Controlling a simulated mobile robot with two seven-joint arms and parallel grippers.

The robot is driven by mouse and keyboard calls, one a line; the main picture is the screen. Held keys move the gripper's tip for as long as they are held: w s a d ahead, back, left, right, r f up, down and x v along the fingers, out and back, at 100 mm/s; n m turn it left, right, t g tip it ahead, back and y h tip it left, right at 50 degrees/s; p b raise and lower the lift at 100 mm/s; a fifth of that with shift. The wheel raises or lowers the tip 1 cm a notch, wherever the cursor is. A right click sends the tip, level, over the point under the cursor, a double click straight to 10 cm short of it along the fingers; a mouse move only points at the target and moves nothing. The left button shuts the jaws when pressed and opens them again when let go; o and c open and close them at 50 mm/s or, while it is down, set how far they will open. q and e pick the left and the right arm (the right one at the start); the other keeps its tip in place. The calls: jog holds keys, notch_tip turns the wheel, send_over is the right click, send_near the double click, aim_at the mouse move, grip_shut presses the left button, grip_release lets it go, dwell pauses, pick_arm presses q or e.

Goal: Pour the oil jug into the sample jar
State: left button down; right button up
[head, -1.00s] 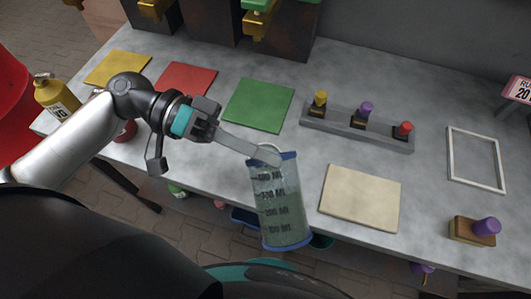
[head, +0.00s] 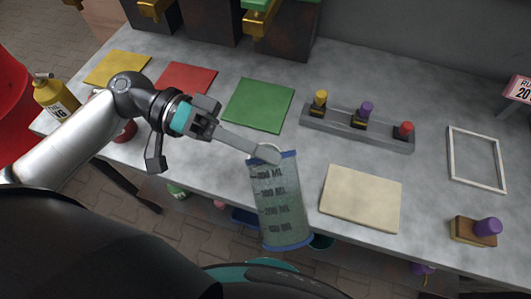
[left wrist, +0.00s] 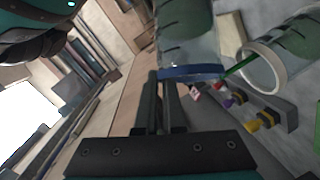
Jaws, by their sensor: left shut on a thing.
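My left gripper (head: 270,155) is shut at the top edge of a clear graduated jug (head: 278,205) with blue rims and dark ML marks. I take this for the oil jug. It hangs nearly upright, slightly tilted, in front of the workbench's front edge, and looks greenish inside. In the left wrist view its blue rim (left wrist: 190,72) lies just beyond my fingers. A white-rimmed clear ring (left wrist: 265,68) with green behind it shows beside it; I cannot tell whether it is part of the jug or the sample jar. My right gripper is out of view.
On the grey bench (head: 300,170) lie yellow, red and green mats (head: 258,105), a beige board (head: 361,198), a rack (head: 355,128) with colored knobs, a white frame (head: 475,160) and a purple-knobbed block (head: 474,231). A yellow extinguisher (head: 56,98) stands left.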

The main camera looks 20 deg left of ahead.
pick_arm(q)
jog(key=shift+w+a+r+n, duration=0.1)
jog(key=shift+w+n, duration=0.05)
jog(key=shift+n, duration=0.15)
dwell(1.7)
